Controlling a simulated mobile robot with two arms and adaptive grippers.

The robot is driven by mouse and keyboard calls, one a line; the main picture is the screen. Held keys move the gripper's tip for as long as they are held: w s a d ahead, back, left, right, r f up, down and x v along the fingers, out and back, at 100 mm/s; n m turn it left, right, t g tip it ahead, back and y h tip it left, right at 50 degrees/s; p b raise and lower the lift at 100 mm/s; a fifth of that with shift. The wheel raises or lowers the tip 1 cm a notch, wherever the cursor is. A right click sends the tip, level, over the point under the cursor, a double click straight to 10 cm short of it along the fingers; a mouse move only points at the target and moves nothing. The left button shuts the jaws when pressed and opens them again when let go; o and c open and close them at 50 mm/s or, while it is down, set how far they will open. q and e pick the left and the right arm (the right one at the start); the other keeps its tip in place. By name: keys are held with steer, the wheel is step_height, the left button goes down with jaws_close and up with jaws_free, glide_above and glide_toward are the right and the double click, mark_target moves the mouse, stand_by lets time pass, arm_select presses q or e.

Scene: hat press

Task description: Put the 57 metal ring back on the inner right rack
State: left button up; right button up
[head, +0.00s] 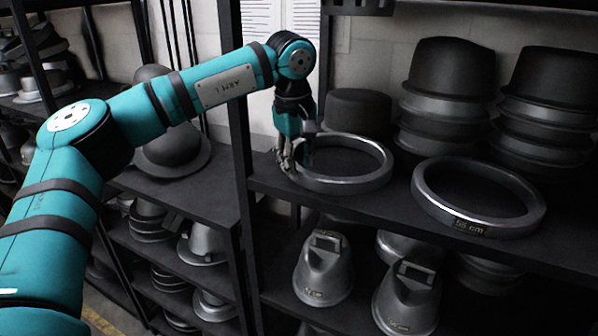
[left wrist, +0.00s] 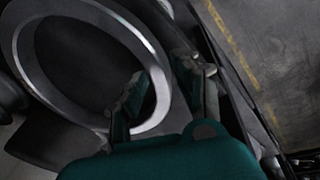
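A metal ring (head: 352,183) with no readable label lies flat on the upper rack shelf, near its left end, in the head view. Its rim also shows in the left wrist view (left wrist: 106,18). My left gripper (head: 294,160) points down at the ring's left side. In the left wrist view my gripper (left wrist: 165,78) has one finger inside the ring and one outside, with the rim between them. The fingers look apart, with small gaps to the rim; contact is hard to tell. My right gripper is not in view.
A second ring (head: 478,222), whose label seems to read 55 cm, lies just right on the same shelf (head: 395,208). Dark hat forms (head: 450,75) stand behind. A rack post (head: 238,120) stands close left of my gripper. Metal forms (head: 322,270) fill the shelf below.

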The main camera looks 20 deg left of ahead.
arm_select(q)
steer(key=b+v, duration=0.1)
steer(key=v, duration=0.8)
steer(key=shift+r+b, duration=0.35)
steer(key=shift+s+d+f, duration=0.1)
steer(key=shift+d+f, duration=0.05)
